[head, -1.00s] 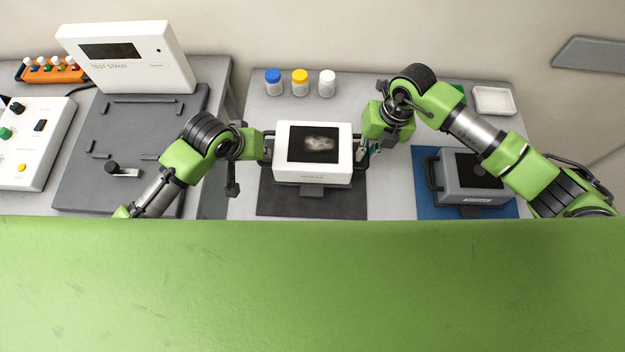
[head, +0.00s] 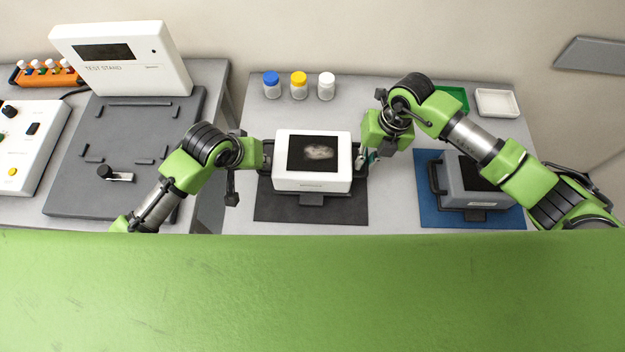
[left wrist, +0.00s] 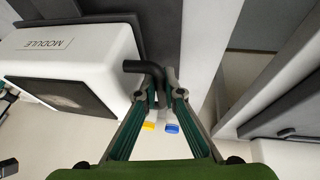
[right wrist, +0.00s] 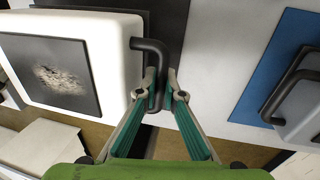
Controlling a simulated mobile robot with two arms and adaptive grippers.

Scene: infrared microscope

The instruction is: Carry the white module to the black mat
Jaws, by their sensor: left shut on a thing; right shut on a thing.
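The white module (head: 312,183), a box with a dark window on top showing a pale blotch, is over the black mat (head: 311,214). I cannot tell whether it touches the mat or hangs just above it. My left gripper (head: 266,158) is shut on the black handle at its left side; the left wrist view shows that handle (left wrist: 150,68) between the fingers. My right gripper (head: 363,158) is shut on the handle at its right side, also seen in the right wrist view (right wrist: 152,50). The module hides the mat's back part.
A grey module (head: 468,186) stands on a blue mat (head: 430,213) to the right. Blue-, yellow- and white-capped bottles (head: 299,88) stand behind. A white tray (head: 497,102) and a green tray (head: 455,98) are at the back right. The test stand (head: 125,60) is on the left table.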

